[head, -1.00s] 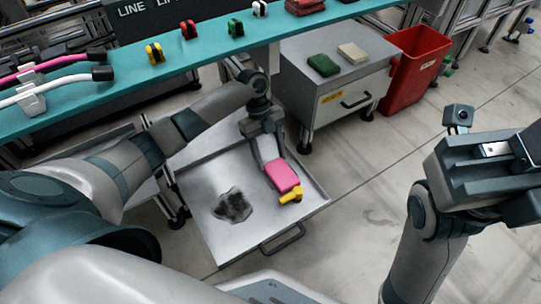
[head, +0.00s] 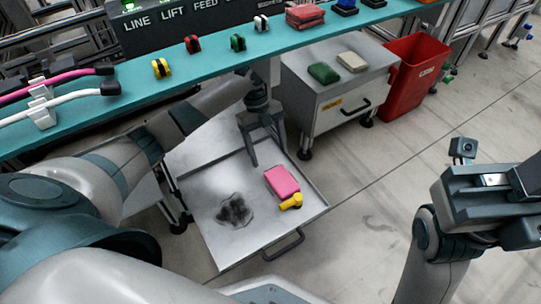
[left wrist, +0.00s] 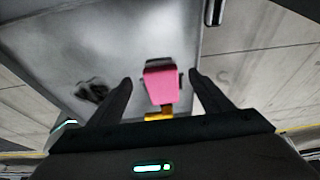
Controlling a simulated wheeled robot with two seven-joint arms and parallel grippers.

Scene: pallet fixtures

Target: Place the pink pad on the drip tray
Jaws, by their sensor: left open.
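The pink pad (head: 282,182) lies flat on the metal drip tray (head: 205,152), toward its right side. A yellow object (head: 291,202) lies at the pad's near end. My left gripper (head: 268,158) is open and empty, above and behind the pad, apart from it. In the left wrist view, the pad (left wrist: 160,86) shows between the spread fingers, with a dark part at its far end and the yellow object (left wrist: 157,115) at its near end. My right gripper (head: 492,190) is at the right; its finger opening is not clear.
A dark stain (head: 234,210) marks the tray floor. A teal shelf (head: 210,62) with small coloured parts runs behind. A grey cabinet (head: 335,88) bears a green pad (head: 323,73) and a beige pad (head: 352,61). A red bin (head: 412,75) stands beside it. Floor right of the tray is clear.

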